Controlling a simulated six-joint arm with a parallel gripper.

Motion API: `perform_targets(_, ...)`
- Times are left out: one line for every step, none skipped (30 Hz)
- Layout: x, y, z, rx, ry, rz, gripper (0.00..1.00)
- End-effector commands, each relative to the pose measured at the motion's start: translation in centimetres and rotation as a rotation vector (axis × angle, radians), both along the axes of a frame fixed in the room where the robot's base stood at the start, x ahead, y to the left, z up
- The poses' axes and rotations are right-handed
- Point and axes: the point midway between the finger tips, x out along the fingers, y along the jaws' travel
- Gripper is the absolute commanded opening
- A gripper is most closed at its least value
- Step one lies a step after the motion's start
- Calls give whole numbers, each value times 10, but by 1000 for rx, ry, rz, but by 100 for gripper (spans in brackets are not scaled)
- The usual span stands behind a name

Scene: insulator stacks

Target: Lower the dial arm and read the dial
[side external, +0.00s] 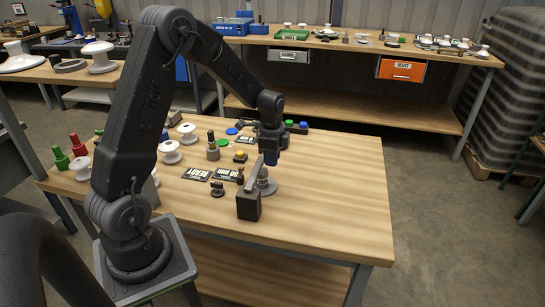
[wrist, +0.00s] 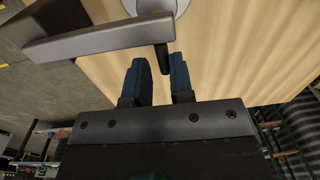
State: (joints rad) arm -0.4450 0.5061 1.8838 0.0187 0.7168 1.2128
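The dial arm is a grey bar (side external: 254,174) on a dark block (side external: 248,206) near the table's front. In the wrist view the bar (wrist: 100,39) crosses the upper left, with a dark pin (wrist: 162,57) at its right end. A pale round piece (wrist: 162,6) lies beyond it; a grey round base (side external: 266,187) stands beside the block. My gripper (side external: 271,159) is above this base, pointing down. No dial face is readable.
Dark label plates (side external: 196,174) lie left of the block, beside a small black knob piece (side external: 217,189). The table's right side (side external: 345,200) is clear.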

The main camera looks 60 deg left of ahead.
Motion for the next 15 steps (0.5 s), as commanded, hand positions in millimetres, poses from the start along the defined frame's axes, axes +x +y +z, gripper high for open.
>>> perform_targets(-2, -2, -1, -4, 8, -1, 22)
perform_targets(-2, -2, -1, -4, 8, -1, 24)
perform_targets(-2, -1, -1, -3, 7, -1, 28)
perform_targets(-1, -1, -1, -3, 6, -1, 31)
perform_targets(-1, -1, -1, -3, 6, -1, 34)
perform_targets(-1, -1, -1, -2, 5, -1, 38)
perform_targets(-1, -1, -1, -1, 4, -1, 38)
perform_targets(-1, -1, -1, -1, 4, -1, 38)
perform_targets(-1, 0, -1, -1, 3, -1, 38)
perform_targets(0, 0, -1, -1, 2, -1, 38)
perform_targets(0, 0, 0, -1, 2, -1, 38)
perform_targets(0, 0, 0, 0, 1, -1, 38)
perform_targets(0, 0, 0, 0, 1, -1, 38)
perform_targets(0, 0, 1, 1, 1, -1, 38)
perform_targets(0, 0, 3, 1, -1, -1, 38)
